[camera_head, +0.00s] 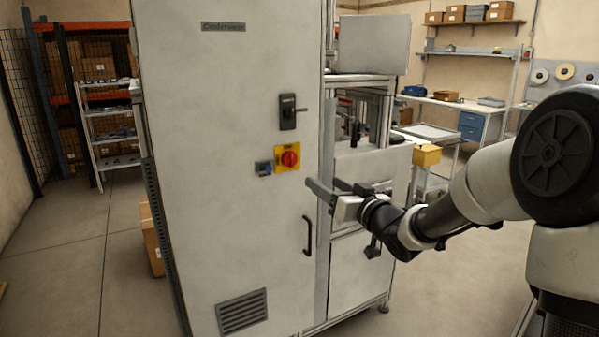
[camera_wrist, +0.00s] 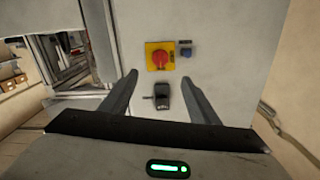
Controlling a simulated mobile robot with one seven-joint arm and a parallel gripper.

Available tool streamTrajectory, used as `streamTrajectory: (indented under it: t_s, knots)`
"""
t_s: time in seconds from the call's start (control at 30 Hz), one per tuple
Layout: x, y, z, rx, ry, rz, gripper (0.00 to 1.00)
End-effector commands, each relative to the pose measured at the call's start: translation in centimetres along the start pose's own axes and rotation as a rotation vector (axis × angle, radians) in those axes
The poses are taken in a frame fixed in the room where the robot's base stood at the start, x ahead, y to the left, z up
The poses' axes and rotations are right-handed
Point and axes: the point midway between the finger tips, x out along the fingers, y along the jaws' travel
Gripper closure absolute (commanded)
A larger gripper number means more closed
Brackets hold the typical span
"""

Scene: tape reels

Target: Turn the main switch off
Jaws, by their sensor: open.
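The main switch is a red rotary knob (camera_head: 290,158) on a yellow plate (camera_head: 279,151), mounted on the front of a tall grey cabinet. The knob also shows in the wrist view (camera_wrist: 160,60), on its yellow plate (camera_wrist: 150,48). Its exact turn position is too small to read. My gripper (camera_head: 322,183) is open and empty, to the right of and below the switch in the head view, apart from it. In the wrist view the open fingers (camera_wrist: 159,78) point towards the cabinet, with the knob beyond and between their tips.
A small blue-and-dark padlock-like part (camera_head: 263,168) sits beside the switch. A black latch handle (camera_head: 288,112) is above it. A black pull handle (camera_head: 308,236) and a vent (camera_head: 242,311) are lower on the cabinet (camera_head: 215,100). A machine frame (camera_head: 370,215) adjoins on the right.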

Motion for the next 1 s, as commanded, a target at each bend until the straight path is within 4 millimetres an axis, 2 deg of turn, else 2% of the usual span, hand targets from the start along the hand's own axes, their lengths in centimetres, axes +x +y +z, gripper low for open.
streamTrajectory:
  t_s: [0.17, 0.7, 0.83, 1.0]
  knots:
    - [2.3, -0.2, -0.1, 0.002, 0.005, -0.009, 0.45]
    - [13.7, -0.3, -0.1, 0.001, 0.004, -0.005, 0.45]
    - [15.6, -0.2, -0.1, 0.001, 0.003, -0.005, 0.45]
    - [16.9, -0.2, -0.1, 0.000, 0.003, -0.004, 0.45]
